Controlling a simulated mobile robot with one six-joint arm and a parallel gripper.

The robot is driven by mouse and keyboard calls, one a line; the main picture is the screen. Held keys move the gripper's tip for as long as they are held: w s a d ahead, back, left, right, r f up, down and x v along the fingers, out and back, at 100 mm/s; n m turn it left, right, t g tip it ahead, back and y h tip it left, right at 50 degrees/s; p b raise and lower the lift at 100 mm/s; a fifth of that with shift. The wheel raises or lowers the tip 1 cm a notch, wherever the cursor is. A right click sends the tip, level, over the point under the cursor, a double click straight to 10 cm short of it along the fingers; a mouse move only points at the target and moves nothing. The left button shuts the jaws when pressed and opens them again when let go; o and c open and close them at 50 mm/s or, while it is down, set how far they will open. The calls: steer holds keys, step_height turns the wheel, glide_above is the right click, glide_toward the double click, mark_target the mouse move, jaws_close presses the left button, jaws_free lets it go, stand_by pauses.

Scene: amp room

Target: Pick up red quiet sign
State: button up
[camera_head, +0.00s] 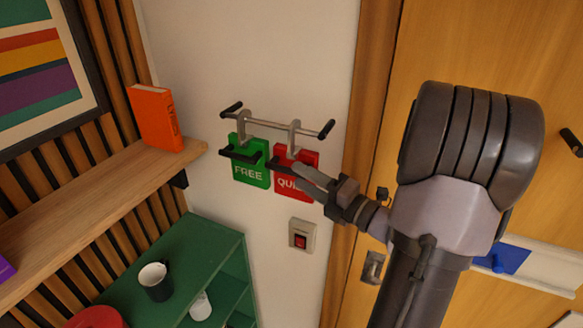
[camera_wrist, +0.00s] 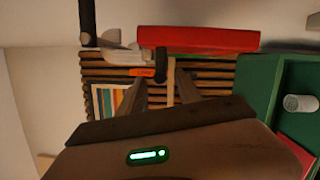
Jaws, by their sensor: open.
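The red quiet sign (camera_head: 305,157) hangs on the right hook of a metal wall rack (camera_head: 270,124), beside the green FREE sign (camera_head: 251,174). My gripper (camera_head: 302,178) is in front of the red sign and covers part of its lettering. In the wrist view the red sign (camera_wrist: 198,39) is seen nearly edge-on, beyond the tips of my open gripper (camera_wrist: 162,82). A dark hook peg (camera_wrist: 161,64) shows between the fingers and the sign. Nothing is held, and I cannot tell whether a finger touches the sign.
A light switch (camera_head: 301,234) is on the wall below the signs. A wooden shelf (camera_head: 100,190) with an orange book (camera_head: 155,118) is at left. Below it, a green cabinet (camera_head: 205,240) holds a dark mug (camera_head: 156,282). A wooden door (camera_head: 480,50) is at right.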

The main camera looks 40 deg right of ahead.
mark_target(285, 170)
steer(key=w, duration=0.3)
steer(key=w+a+p, duration=0.1)
steer(key=w, duration=0.2)
steer(key=shift+s, duration=0.35)
steer(key=shift+c, duration=0.2)
steer(key=shift+w, duration=0.1)
jaws_close()
